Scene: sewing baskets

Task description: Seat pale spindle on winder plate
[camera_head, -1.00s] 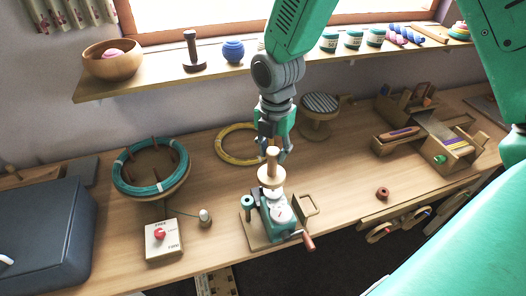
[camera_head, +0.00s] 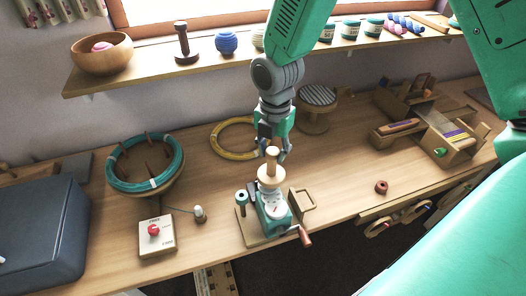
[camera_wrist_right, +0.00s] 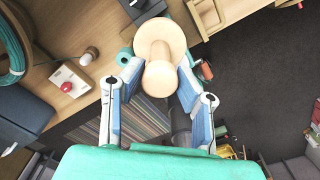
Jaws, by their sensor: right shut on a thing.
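The pale spindle (camera_head: 271,177), a wooden post with a round flange, is upright in my right gripper (camera_head: 272,148). The jaws are shut on its upper post. In the right wrist view the spindle (camera_wrist_right: 159,38) shows end-on between the blue-padded fingers (camera_wrist_right: 158,95). The winder (camera_head: 268,215) has a teal body on a wooden base, with a crank on its right. Its pale round plate (camera_head: 275,211) lies just below the spindle's flange. The spindle partly hides the plate, and I cannot tell whether they touch. My left gripper is not in view.
A teal hoop stand (camera_head: 145,185) and a red-knob box (camera_head: 155,237) stand left of the winder. A yellow ring (camera_head: 215,145) and a striped-top stool (camera_head: 317,98) are behind.

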